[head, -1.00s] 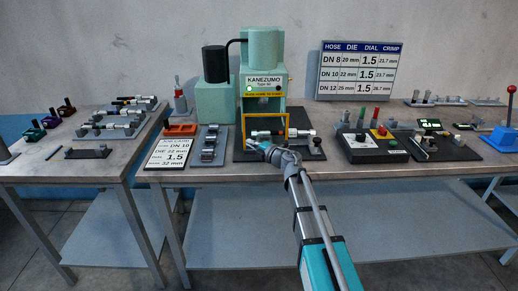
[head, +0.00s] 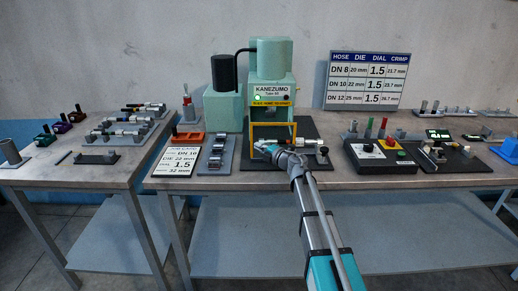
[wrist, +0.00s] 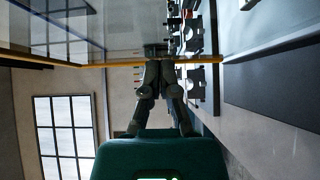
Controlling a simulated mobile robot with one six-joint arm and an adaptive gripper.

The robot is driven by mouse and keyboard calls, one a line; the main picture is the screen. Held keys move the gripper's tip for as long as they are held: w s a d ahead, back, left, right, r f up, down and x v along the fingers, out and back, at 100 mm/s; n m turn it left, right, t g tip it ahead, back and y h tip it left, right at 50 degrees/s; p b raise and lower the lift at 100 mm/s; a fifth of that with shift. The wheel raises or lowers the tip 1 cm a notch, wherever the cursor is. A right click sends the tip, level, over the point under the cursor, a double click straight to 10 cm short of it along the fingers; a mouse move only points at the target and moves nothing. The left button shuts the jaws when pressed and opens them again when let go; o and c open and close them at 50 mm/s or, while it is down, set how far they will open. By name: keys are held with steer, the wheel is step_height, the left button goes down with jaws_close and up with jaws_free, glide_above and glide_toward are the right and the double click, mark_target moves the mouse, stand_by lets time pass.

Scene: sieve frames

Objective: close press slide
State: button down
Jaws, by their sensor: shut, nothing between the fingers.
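The green press (head: 269,92), marked KANEZUMO, stands at the back of the bench in the head view. A yellow-framed clear guard (head: 254,132) is at its front; its yellow edge (wrist: 205,60) crosses the wrist view. A hose piece with a silver fitting (head: 304,142) lies in the press area, just right of my gripper. The slide's black knob (head: 323,150) shows on the dark base plate. My gripper (head: 266,149) is shut and empty at the guard's lower front. Its fingers (wrist: 153,55) show in the wrist view; whether they touch the guard I cannot tell.
A control box (head: 381,157) with buttons stands right of the press. A grey die rack (head: 216,150), an orange tray (head: 189,139) and a job card (head: 175,158) stand left. A separate left table (head: 60,175) holds hose parts. The bench's front edge is mostly clear.

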mark_target(276, 140)
steer(key=w, duration=1.6)
steer(key=shift+w, duration=0.6)
steer(key=shift+r, duration=0.1)
steer(key=shift+s, duration=0.55)
steer(key=s, duration=0.3)
steer(key=shift+s, duration=0.4)
steer(key=v, duration=0.8)
steer(key=shift+d, duration=0.1)
steer(key=shift+v, duration=0.75)
